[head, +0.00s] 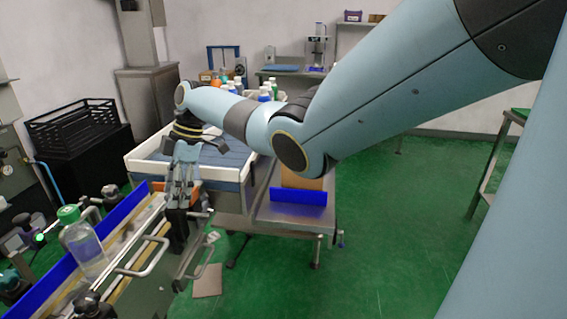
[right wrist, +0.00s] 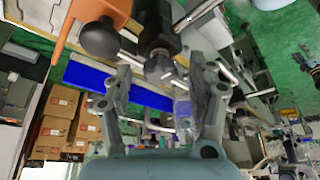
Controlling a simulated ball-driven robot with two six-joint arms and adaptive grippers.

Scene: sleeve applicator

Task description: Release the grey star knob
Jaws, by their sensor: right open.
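My right gripper (head: 180,196) points down over the conveyor machine, beside the white-rimmed tray. In the right wrist view its two fingers (right wrist: 161,68) are spread apart. A small grey knob-like part (right wrist: 158,66) on the end of a dark fitting lies between the fingertips, with gaps on both sides. It looks like the grey star knob, but its star shape is not clear. In the head view the gripper hides that spot. My left gripper is not in view.
A round black knob (right wrist: 99,38) and an orange part (right wrist: 68,30) are close to the fingers. A clear bottle with a green cap (head: 84,245) stands on the conveyor by a blue guide rail (head: 45,290). A bent metal handle (head: 150,260) is nearby.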

